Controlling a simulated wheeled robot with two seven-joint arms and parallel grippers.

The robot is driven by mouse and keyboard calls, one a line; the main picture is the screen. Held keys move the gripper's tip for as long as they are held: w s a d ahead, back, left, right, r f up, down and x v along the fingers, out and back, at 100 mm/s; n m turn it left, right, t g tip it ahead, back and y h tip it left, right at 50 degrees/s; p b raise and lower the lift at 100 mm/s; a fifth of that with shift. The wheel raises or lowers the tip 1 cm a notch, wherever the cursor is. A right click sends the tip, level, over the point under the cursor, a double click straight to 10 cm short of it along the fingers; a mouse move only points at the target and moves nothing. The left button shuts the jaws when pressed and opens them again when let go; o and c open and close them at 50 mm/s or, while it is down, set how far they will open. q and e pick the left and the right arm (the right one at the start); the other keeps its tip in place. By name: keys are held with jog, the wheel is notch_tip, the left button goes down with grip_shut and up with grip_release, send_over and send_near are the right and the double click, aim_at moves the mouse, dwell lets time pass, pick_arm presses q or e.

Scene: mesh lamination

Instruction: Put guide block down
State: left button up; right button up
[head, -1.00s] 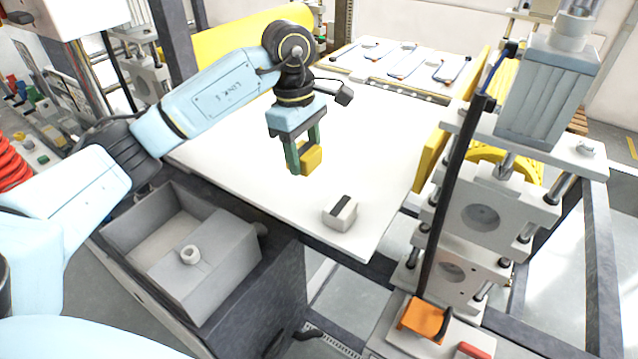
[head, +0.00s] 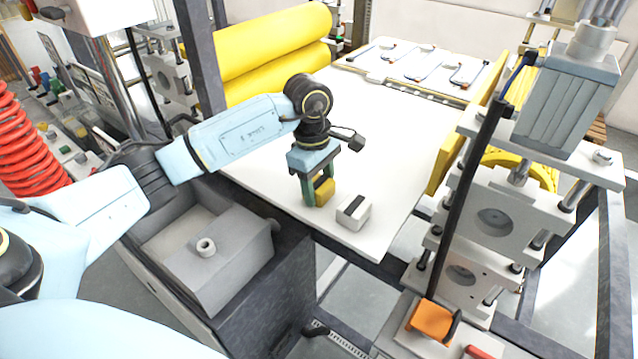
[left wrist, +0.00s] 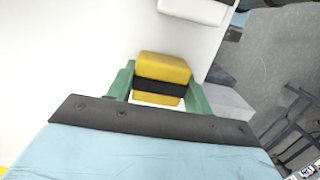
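The guide block is yellow with a black band around it (head: 325,191), and it also shows in the left wrist view (left wrist: 162,72). My left gripper (head: 319,192) points down with its green fingers on either side of the block, shut on it. It holds the block low over the white table (head: 391,115), near the front edge. I cannot tell whether the block touches the table. A white block with a black stripe (head: 355,212) sits just right of the held block, apart from it. It shows at the top of the left wrist view (left wrist: 195,10). My right gripper is out of view.
A press with plates and posts (head: 494,218) stands at the right of the table. Yellow rolls (head: 265,45) lie at the back left. A grey box (head: 225,262) stands below the front left edge. The middle of the table is clear.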

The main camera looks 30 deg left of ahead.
pick_arm(q)
jog(key=o, duration=0.4)
jog(key=shift+r, duration=0.15)
jog(key=r, duration=0.4)
jog(key=a+r, duration=0.1)
jog(key=r, duration=0.3)
jog(key=r+b, duration=0.1)
jog(key=r, duration=0.3)
jog(key=shift+a, duration=0.25)
